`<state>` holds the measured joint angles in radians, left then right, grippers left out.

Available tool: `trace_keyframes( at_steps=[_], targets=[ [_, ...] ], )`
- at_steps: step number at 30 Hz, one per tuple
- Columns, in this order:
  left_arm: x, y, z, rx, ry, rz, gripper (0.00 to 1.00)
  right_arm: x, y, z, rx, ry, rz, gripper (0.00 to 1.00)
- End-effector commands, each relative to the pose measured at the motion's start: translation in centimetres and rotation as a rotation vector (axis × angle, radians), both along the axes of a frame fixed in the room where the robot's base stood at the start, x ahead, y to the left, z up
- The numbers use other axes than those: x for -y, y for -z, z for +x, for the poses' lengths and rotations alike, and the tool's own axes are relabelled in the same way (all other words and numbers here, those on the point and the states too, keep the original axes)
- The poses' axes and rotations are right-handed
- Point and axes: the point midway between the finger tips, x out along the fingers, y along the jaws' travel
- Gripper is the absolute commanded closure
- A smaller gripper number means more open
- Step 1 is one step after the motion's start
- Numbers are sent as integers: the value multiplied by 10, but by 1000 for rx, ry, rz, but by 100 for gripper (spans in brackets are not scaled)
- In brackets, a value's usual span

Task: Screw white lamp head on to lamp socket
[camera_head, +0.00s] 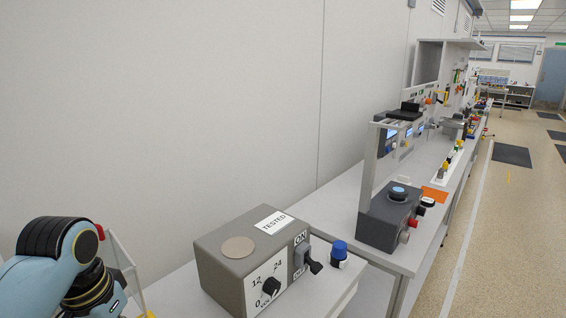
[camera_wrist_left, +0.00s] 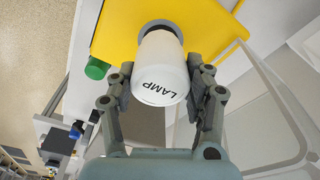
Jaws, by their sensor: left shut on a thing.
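The white lamp head (camera_wrist_left: 160,62), marked LAMP, shows in the left wrist view. My left gripper (camera_wrist_left: 160,85) is shut on it, with one finger on each side. Beyond the lamp head, a grey ring (camera_wrist_left: 158,25) shows at its far end against a yellow panel (camera_wrist_left: 112,32). Whether the lamp head is seated in a socket there cannot be told. In the head view only my left arm shows, at the lower left; its gripper and the lamp head are out of that view. My right gripper is in neither view.
A grey box (camera_head: 225,262) with a voltage dial, an ON/OFF switch and a TESTED label stands on the bench. A blue-capped knob (camera_head: 339,250) is beside it. A dark control box (camera_head: 385,222) stands farther along. A green cap (camera_wrist_left: 97,68) is by the yellow panel.

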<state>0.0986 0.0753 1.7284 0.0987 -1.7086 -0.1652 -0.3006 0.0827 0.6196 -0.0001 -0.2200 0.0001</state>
Motion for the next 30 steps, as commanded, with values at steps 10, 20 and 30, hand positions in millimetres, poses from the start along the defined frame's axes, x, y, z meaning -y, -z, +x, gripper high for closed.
trace_keyframes(
  at_steps=[10, 20, 30],
  targets=[
    [0, 0, 0, 0, 8, 1, 31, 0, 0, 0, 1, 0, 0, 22],
    [0, 0, 0, -1, 4, 1, 22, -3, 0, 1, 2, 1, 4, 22],
    [1, 0, 0, -2, -306, -2, 22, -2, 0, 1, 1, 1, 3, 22]
  ],
)
